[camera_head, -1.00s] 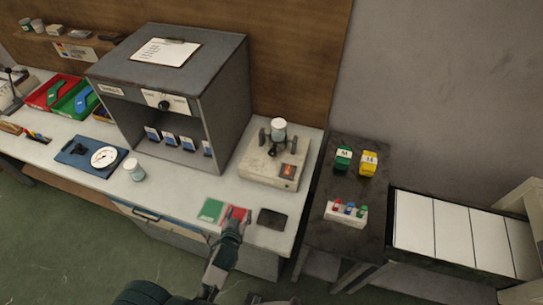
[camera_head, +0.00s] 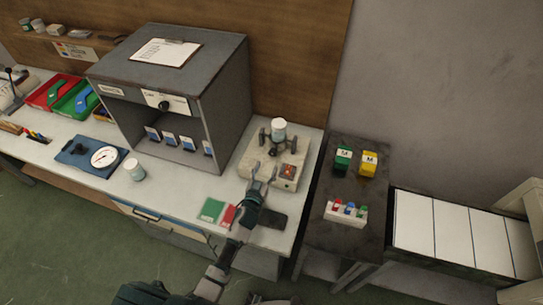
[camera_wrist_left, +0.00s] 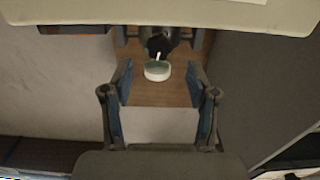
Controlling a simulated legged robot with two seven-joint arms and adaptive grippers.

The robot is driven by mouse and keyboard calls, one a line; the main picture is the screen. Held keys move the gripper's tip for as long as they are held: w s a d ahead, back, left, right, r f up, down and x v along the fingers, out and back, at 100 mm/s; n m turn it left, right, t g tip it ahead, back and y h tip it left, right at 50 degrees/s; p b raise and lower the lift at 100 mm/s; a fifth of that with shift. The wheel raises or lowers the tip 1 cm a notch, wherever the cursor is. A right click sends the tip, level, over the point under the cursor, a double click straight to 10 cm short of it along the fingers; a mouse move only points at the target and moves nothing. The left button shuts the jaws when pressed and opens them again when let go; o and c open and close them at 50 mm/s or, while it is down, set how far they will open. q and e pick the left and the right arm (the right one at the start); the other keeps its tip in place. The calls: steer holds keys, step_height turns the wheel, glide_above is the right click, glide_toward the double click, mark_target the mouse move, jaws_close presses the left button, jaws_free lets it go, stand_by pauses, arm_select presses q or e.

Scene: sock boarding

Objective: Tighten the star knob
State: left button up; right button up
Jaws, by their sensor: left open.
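A small dark knob (camera_head: 273,151) sits on the front of the beige test box (camera_head: 250,167), below a white-capped jar standing on the box between two dark posts. In the left wrist view the black knob (camera_wrist_left: 159,45) has a white mark and lies beyond the fingers, with the pale round jar (camera_wrist_left: 157,71) by it. My left gripper (camera_head: 261,181) is open and empty, just in front of the box and apart from the knob. Its two fingers also show in the left wrist view (camera_wrist_left: 160,85). My right gripper does not show.
Green and red cards (camera_head: 211,210) and a black pad (camera_head: 272,218) lie on the white bench in front. A grey cabinet (camera_head: 225,105) stands left of the box. A dark side table (camera_head: 345,240) with green and yellow blocks is to the right.

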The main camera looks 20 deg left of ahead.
mark_target(272, 155)
arm_select(q)
steer(key=w, duration=0.7)
steer(key=shift+d, duration=0.2)
steer(key=shift+c, duration=0.3)
steer(key=shift+s, duration=0.1)
jaws_close()
